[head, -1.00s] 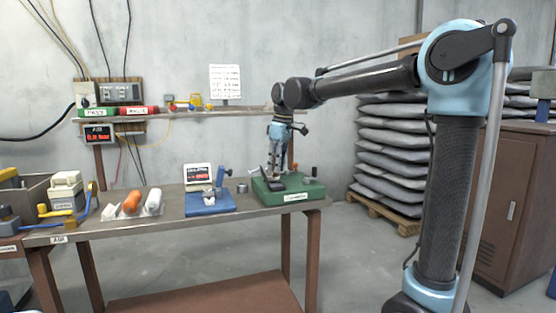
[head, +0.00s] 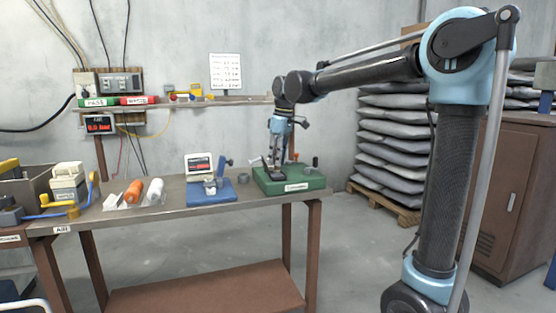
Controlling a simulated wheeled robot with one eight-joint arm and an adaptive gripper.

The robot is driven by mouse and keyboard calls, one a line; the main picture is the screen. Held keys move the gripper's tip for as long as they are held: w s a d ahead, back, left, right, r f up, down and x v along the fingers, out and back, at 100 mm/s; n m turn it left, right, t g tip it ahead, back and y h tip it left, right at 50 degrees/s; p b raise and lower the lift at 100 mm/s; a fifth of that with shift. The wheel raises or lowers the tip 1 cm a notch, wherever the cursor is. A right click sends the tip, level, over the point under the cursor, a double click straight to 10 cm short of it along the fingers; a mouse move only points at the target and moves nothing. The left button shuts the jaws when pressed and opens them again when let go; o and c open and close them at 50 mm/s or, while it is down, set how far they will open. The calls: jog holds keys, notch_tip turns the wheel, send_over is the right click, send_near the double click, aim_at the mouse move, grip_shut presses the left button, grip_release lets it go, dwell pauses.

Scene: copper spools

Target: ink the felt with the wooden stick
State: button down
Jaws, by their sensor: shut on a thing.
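My gripper (head: 276,166) points down over the green base (head: 310,184) at the right end of the bench. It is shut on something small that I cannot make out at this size. A dark block or pad (head: 277,177) lies on the green base right under my fingertips. I cannot tell whether the held thing touches it. The wooden stick and the felt cannot be told apart here. A small dark post or knob (head: 315,162) stands on the base to the right of my gripper.
A blue fixture (head: 212,196) with a small display (head: 199,165) stands left of the green base. Orange (head: 134,191) and white (head: 155,190) rolls lie further left on the bench (head: 180,200). A shelf (head: 185,103) runs behind. Stacked grey sacks (head: 390,150) stand at the right.

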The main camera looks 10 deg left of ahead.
jog(key=shift+f, duration=0.5)
dwell(1.5)
jog(key=shift+r, duration=3.55)
jog(key=shift+s, duration=0.1)
